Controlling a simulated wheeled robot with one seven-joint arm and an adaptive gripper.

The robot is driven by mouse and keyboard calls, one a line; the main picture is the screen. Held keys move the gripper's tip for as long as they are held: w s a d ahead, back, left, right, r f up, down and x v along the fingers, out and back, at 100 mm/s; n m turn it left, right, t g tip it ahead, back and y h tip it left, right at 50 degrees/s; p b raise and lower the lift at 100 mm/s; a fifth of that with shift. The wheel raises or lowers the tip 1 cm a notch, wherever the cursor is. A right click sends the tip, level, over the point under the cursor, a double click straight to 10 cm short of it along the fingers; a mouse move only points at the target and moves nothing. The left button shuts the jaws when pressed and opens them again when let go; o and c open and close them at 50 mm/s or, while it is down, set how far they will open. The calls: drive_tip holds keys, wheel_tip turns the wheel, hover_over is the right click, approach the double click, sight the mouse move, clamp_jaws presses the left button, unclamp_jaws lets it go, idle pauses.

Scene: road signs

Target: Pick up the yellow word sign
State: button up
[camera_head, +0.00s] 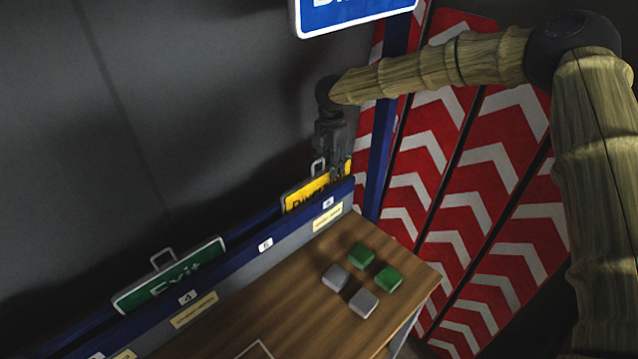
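The yellow word sign (303,193) stands in a slot behind the blue rack rail (235,247), near its right end. Its lower part is hidden by the rail, and its dark lettering shows only in part. A small grey handle (317,167) rises from its top edge. My gripper (338,168) points down at the right part of the sign, just right of the handle, and overlaps the sign's top in this view. The fingers are dark and small, so I cannot tell whether they touch the sign or are open or shut.
A green Exit sign (165,280) with a handle stands in the rack further left. Green blocks (375,267) and grey blocks (349,291) lie on the wooden table (300,310). Red and white chevron boards (470,180) stand at right. A blue sign (350,10) hangs above.

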drive_tip(key=shift+s+f+p, duration=0.3)
drive_tip(key=shift+f+p, duration=0.15)
drive_tip(key=shift+f, duration=0.1)
drive_tip(key=shift+s+f, duration=0.15)
drive_tip(key=shift+s, duration=0.4)
drive_tip(key=shift+f, duration=0.15)
drive_tip(key=shift+w+f, duration=0.4)
drive_tip(key=shift+w, duration=0.15)
drive_tip(key=shift+c, duration=0.7)
drive_tip(key=c, duration=0.3)
drive_tip(key=shift+s+r, duration=0.3)
clamp_jaws()
drive_tip(key=shift+w+f, duration=0.1)
drive_tip(key=shift+w, duration=0.1)
wheel_tip(320, 180, up, 10)
drive_tip(key=b, duration=0.4)
